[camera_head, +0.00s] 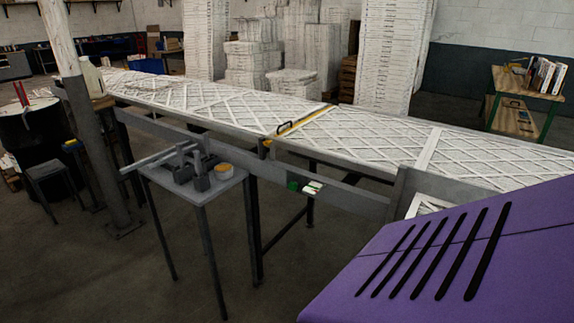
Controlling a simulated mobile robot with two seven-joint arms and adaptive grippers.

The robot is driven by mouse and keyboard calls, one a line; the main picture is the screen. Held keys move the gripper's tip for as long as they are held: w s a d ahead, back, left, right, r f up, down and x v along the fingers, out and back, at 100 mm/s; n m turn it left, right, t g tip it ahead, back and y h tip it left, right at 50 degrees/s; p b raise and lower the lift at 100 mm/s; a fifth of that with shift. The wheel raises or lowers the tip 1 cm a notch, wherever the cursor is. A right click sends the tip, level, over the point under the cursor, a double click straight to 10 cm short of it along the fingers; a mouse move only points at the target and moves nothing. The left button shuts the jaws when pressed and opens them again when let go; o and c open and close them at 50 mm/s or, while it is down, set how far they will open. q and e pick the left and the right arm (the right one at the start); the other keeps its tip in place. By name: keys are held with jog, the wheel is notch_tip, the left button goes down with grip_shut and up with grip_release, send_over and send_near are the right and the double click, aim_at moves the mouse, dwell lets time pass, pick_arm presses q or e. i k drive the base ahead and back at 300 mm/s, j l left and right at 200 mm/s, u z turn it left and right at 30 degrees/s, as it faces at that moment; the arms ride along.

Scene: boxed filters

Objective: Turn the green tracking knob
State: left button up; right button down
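A small dark green piece (293,185) sits on the grey side rail of the long conveyor table (345,190), right of the small grey stand. It is the only small green part I see on the rail, but it is too small to tell whether it is a round knob or how it is turned. A small white and reddish piece (313,188) is just right of it. Neither of my grippers shows in the head view, so nothing is seen touching the green piece.
A grey stand (200,185) with metal parts and an orange-topped cup (224,171) is left of the green piece. A purple slotted surface (385,295) fills the lower right; I cannot tell what it belongs to. Floor (285,265) below the green piece looks clear.

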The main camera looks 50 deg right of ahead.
aim_at(292, 185)
jog(key=i+z, duration=0.7)
jog(key=z, duration=0.15)
jog(key=i+j+z, duration=0.1)
jog(key=i+z, duration=0.3)
